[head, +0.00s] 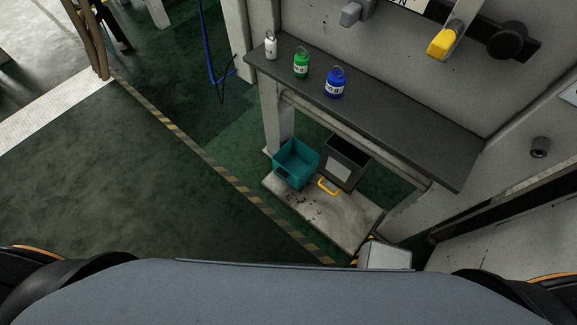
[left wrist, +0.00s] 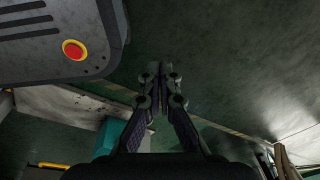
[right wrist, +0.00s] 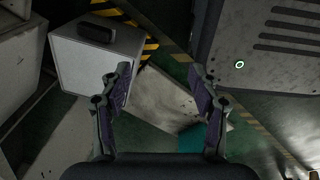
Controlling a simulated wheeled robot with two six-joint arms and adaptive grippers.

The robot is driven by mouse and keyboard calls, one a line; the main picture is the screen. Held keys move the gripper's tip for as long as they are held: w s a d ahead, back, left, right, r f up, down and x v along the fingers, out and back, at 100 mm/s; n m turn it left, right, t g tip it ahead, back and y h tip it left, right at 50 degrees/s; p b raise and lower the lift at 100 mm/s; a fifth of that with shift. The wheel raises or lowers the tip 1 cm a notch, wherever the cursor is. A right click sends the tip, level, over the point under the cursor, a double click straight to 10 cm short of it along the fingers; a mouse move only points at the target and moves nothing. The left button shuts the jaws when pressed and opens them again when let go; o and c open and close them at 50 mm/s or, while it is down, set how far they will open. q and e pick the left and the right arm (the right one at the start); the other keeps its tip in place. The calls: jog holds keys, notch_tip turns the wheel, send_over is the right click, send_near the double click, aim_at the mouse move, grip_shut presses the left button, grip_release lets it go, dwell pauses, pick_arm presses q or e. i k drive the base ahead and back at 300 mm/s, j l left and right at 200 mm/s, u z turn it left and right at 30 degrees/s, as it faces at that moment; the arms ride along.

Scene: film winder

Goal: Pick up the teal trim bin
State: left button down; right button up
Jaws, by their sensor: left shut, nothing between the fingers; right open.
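The teal trim bin (head: 296,163) is an open box on a pale low platform under the grey shelf in the head view. A teal patch of it shows in the left wrist view (left wrist: 108,138), partly behind my gripper, and a teal patch shows low in the right wrist view (right wrist: 190,142). My left gripper (left wrist: 160,70) is shut and empty, apart from the bin. My right gripper (right wrist: 160,72) is open and empty, with the platform beyond its fingers. Neither gripper shows in the head view.
A dark bin (head: 346,163) with a pale label stands right of the teal bin, with a yellow handle (head: 327,187) in front. The shelf (head: 400,135) above holds white, green and blue bottles. A white box (head: 385,255) stands at the platform's near right corner. The green floor at left is clear.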

aim_at(295, 163)
jog(key=i+j+z, duration=0.4)
jog(key=j, duration=1.35)
jog(key=j+z, duration=0.4)
jog(key=j, duration=1.35)
